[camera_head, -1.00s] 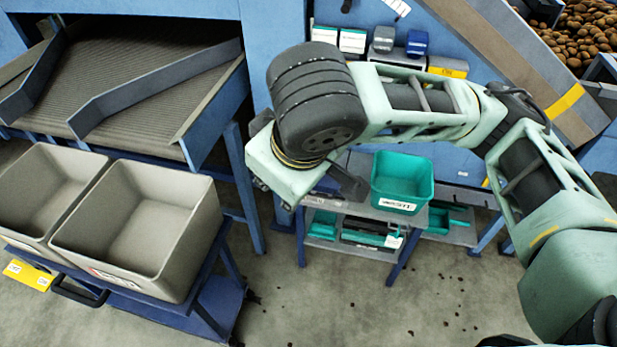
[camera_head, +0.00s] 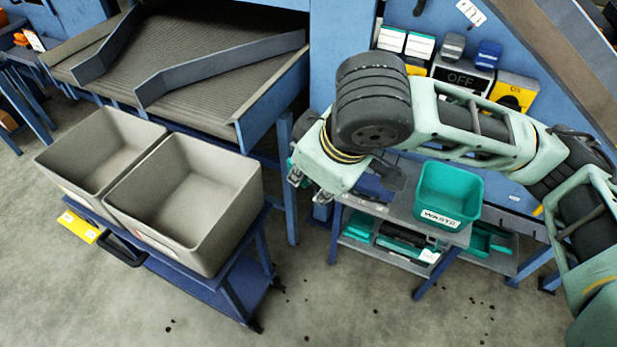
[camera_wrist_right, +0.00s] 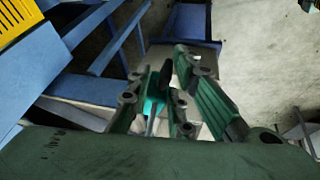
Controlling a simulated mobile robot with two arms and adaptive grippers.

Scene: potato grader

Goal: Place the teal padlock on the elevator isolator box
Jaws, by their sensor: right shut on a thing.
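My right gripper (camera_head: 308,187) hangs below the wrist at the left end of my right arm, in front of the blue frame, left of the small cart's top. In the right wrist view its fingers (camera_wrist_right: 168,95) are closed around a small teal piece (camera_wrist_right: 152,106), apparently the padlock, mostly hidden by the fingers. Boxes with switches are on the blue panel behind my arm: a grey one marked OFF (camera_head: 462,77) and a yellow one (camera_head: 517,88), partly covered by my arm. I cannot tell which is the elevator isolator box. My left gripper is not in view.
A teal waste bin (camera_head: 449,194) stands on the small grey cart (camera_head: 385,207). Two large grey crates (camera_head: 187,205) sit on a blue trolley at left, below the grader's conveyor (camera_head: 190,75). The floor in front is open, with scattered dirt.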

